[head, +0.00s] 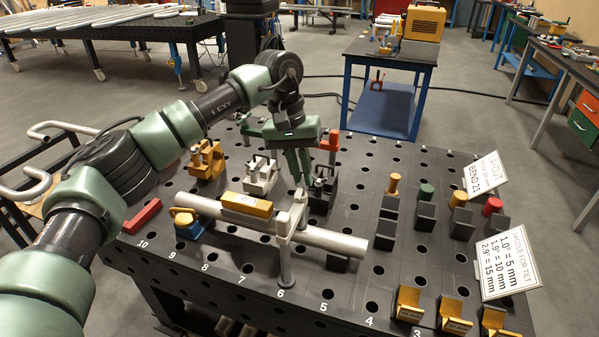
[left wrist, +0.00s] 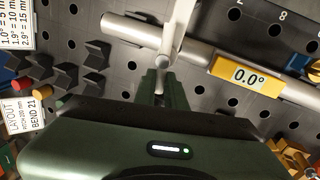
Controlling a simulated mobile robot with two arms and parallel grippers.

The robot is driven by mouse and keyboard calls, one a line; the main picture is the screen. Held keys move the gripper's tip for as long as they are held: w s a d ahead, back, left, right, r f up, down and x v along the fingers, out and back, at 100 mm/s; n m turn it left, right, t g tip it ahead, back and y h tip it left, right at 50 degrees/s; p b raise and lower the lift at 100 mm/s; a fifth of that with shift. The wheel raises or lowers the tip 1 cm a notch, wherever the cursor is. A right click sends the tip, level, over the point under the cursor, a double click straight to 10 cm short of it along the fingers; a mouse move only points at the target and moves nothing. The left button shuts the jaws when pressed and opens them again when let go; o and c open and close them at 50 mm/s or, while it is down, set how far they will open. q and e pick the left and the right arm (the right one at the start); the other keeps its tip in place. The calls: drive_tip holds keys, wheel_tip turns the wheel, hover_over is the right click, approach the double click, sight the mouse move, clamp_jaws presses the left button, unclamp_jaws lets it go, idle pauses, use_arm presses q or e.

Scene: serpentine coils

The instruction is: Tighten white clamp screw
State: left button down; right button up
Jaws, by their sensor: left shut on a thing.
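The white clamp (head: 284,222) stands over a grey pipe (head: 335,242), with a post on the bench in front of the pipe. In the left wrist view the white clamp (left wrist: 181,28) crosses the pipe (left wrist: 122,27). My left gripper (head: 307,183) points down at the clamp's far end, behind the pipe. Its fingers (left wrist: 161,76) are shut on the clamp's white screw (left wrist: 163,62), mostly hidden between them. A yellow level (left wrist: 246,74) on the pipe reads 0.0°. The level also shows in the head view (head: 247,205). My right gripper is not in view.
The dark bench has rows of holes. A yellow fixture (head: 206,160), a white fixture (head: 260,175) and a black fixture (head: 323,192) stand behind the pipe. Dark blocks, coloured knobs and two signs (head: 506,262) fill the right side. The front middle is mostly bare.

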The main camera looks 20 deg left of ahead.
use_arm(q)
drive_tip(key=shift+d+r+m, duration=0.15)
drive_tip(key=shift+m, duration=0.45)
drive_tip(key=c, duration=1.5)
unclamp_jaws()
drive_tip(key=shift+w+r, duration=0.1)
drive_tip(key=shift+r, duration=0.25)
drive_tip(key=r, duration=0.2)
drive_tip(key=a+r, duration=0.1)
drive_tip(key=r, duration=0.1)
drive_tip(key=r+b, duration=0.1)
drive_tip(key=r, duration=0.2)
drive_tip(key=shift+a, duration=0.25)
drive_tip(key=shift+f, duration=0.1)
